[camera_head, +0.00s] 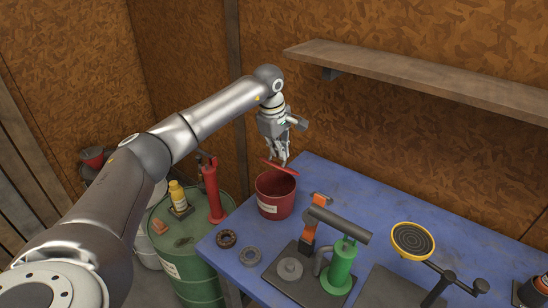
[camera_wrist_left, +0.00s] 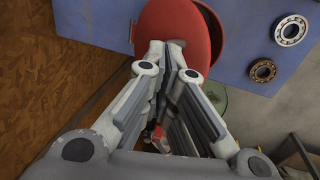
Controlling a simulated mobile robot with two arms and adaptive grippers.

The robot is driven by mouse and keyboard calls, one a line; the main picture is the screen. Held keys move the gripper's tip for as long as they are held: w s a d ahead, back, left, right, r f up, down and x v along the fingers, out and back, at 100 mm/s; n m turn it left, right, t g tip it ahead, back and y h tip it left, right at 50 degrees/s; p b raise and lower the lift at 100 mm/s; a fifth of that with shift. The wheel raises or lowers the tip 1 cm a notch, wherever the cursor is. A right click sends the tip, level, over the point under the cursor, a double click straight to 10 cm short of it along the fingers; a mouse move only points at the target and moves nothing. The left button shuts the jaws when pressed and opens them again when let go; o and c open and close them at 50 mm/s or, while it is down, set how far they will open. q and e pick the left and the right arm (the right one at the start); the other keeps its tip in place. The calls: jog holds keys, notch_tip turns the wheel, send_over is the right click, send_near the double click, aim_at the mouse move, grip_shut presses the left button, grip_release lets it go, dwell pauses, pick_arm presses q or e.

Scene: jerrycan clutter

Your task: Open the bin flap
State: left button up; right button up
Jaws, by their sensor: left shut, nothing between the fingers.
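A red bin (camera_head: 275,205) with a white label stands at the left end of the blue table. Its red flap (camera_head: 284,169) shows as a thin tilted strip above the back of the rim, apart from the rim at the front. In the wrist view the flap (camera_wrist_left: 172,22) is a broad red disc, with a dark gap between it and the bin rim (camera_wrist_left: 212,38) at right. My left gripper (camera_head: 281,161) points down at the flap, shut and empty, its tips at or very near the flap; contact cannot be told. My right gripper is out of view.
Two bearing rings (camera_head: 239,248) lie in front of the bin. A green and orange tool (camera_head: 338,268) stands to the right, beside a yellow-rimmed round pad (camera_head: 413,240). A green drum (camera_head: 186,250) stands left of the table. A wooden shelf (camera_head: 420,75) juts from the wall.

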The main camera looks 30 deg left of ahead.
pick_arm(q)
jog(key=shift+o, duration=1.3)
jog(key=shift+w+d+f, duration=0.1)
jog(key=shift+d+f, duration=0.05)
jog(key=shift+f, duration=0.4)
jog(key=o, duration=0.4)
jog(key=shift+f, duration=0.1)
jog(key=shift+w+f, duration=0.25)
jog(key=shift+w, duration=0.35)
jog(key=v, duration=1.2)
jog(key=shift+f, duration=0.1)
